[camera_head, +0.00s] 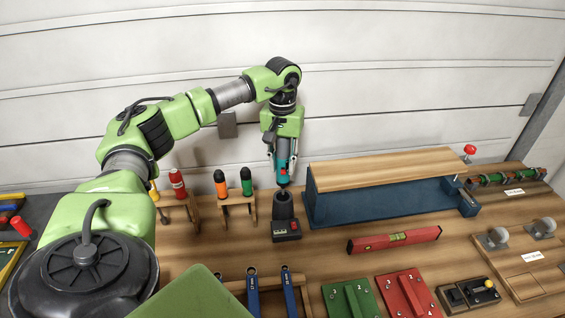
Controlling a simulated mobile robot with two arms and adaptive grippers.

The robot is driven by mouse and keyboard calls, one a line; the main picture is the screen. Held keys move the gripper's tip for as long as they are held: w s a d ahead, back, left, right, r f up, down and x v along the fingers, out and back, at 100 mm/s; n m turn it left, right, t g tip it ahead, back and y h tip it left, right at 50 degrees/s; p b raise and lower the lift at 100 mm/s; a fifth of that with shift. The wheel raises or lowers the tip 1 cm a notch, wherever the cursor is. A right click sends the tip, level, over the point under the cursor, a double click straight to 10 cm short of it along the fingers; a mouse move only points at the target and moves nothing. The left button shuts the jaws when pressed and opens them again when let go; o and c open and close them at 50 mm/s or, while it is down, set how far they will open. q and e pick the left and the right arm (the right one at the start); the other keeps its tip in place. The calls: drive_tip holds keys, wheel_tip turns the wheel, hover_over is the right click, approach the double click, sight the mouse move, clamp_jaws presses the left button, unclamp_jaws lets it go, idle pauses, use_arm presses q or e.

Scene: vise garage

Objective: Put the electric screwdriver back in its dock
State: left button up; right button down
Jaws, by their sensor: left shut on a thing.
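The electric screwdriver (283,172), teal with a red part and a dark lower end, is upright in my left gripper (282,166). My left gripper points down and is shut on it. The dock (286,229) is a dark base with a dark round holder on the workbench, directly below the screwdriver. The screwdriver's lower end is at the top of the holder; I cannot tell whether it is inside the opening. My right gripper is not in view.
A rack with orange and green screwdrivers (234,190) stands left of the dock. A blue vise with a wooden board (390,174) is close on the right. A red level (394,240) lies in front of it. Wrenches (271,292) stand at the front.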

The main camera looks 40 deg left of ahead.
sight(283, 189)
use_arm(q)
drive_tip(key=shift+f+b, duration=0.9)
drive_tip(key=shift+f, duration=0.65)
drive_tip(key=shift+f+b, duration=0.35)
drive_tip(key=shift+f, duration=0.4)
drive_tip(key=shift+f+b, duration=0.75)
drive_tip(key=shift+f, duration=0.7)
drive_tip(key=shift+f+b, duration=0.7)
drive_tip(key=shift+f, duration=0.2)
drive_tip(key=shift+f+b, duration=0.3)
drive_tip(key=shift+f, duration=0.25)
